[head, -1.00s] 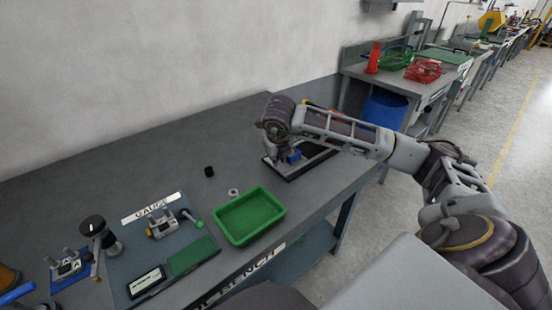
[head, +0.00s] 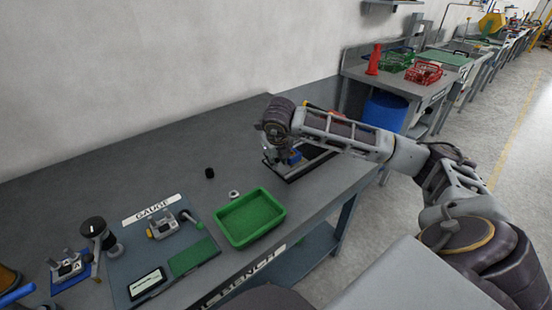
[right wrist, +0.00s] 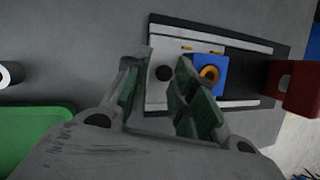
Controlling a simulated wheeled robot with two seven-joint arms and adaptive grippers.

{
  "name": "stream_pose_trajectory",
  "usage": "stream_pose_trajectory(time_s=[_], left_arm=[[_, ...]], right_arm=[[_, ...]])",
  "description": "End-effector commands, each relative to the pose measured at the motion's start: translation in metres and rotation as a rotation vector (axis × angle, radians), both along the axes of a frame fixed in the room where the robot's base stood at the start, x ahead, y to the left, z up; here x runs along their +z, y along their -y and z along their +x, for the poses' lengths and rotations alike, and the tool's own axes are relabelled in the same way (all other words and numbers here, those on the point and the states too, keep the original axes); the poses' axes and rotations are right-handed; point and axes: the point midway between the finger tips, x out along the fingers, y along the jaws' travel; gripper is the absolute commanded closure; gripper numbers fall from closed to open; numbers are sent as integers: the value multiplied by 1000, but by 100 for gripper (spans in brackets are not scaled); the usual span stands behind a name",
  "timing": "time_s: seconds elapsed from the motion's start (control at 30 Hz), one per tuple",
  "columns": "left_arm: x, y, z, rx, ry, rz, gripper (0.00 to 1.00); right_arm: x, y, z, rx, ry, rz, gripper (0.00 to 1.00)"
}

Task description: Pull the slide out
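The slide fixture is a dark base (right wrist: 275,45) with pale rails on the grey bench, and it also shows in the head view (head: 292,178). A blue block (right wrist: 210,75) with an orange ring sits right of the knob, and a red block (right wrist: 295,88) is at the right end. Contact cannot be told. My left gripper is out of view.
A green tray (head: 249,238) stands left of the fixture, near the bench front. A small metal ring (head: 234,194) and a black cylinder (head: 209,173) lie beyond it. Gauge fixtures (head: 167,224) are further left. The back of the bench is clear.

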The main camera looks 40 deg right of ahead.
Motion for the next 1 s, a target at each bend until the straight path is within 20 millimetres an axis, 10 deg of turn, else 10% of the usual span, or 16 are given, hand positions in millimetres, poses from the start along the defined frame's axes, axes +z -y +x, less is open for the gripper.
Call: stream_pose_trajectory(time_s=[1.0], left_arm=[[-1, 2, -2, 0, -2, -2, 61]], right_arm=[[102, -25, -40, 2, 2, 1, 74]])
